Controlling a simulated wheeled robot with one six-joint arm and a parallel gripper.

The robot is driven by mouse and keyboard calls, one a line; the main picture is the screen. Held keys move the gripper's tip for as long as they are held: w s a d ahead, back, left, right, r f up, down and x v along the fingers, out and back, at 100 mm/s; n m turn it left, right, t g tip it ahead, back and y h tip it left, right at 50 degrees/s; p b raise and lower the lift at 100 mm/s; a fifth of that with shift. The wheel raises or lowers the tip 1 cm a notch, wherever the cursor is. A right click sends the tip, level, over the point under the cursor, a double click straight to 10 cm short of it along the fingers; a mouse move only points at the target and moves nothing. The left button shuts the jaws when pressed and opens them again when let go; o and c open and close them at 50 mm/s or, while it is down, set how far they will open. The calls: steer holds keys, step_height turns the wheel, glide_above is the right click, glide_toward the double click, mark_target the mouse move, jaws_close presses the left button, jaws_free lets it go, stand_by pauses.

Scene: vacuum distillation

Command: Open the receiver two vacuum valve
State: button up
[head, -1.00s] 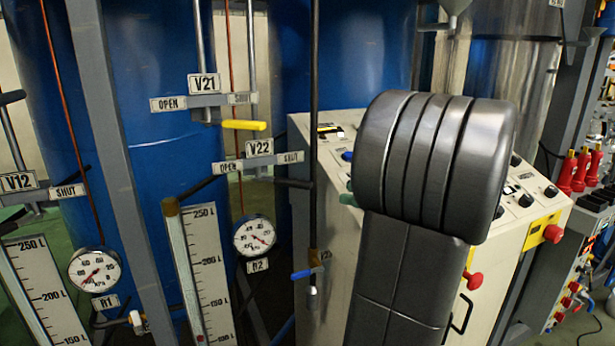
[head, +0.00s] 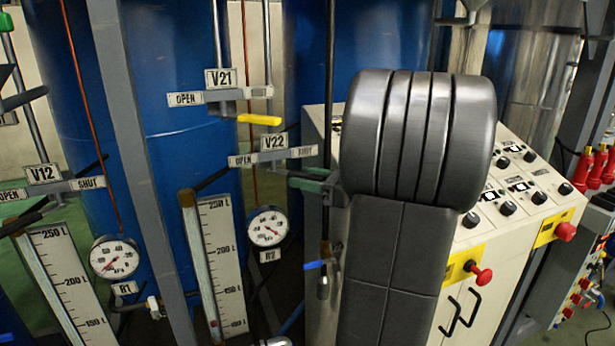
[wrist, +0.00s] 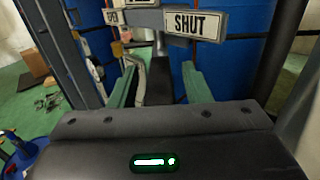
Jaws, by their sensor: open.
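The V22 label (head: 273,142) sits above a bar with an OPEN plate on the left and a SHUT plate (head: 303,152) on the right. The SHUT plate also shows large in the wrist view (wrist: 195,23). My gripper (head: 308,180), with green fingers, is just below and right of that plate, partly hidden by my arm. In the wrist view my gripper (wrist: 160,85) is open, with a dark lever (wrist: 160,78) between its fingers under the sign bar. I cannot tell whether the fingers touch it. The R2 gauge (head: 267,227) is below V22.
V21 (head: 220,78) with a yellow handle (head: 259,119) is just above. V12 (head: 43,174) and the R1 gauge (head: 114,258) are at left. A control panel (head: 520,190) stands at right. A blue-handled valve (head: 313,265) hangs below my gripper.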

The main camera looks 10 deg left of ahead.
jaws_close()
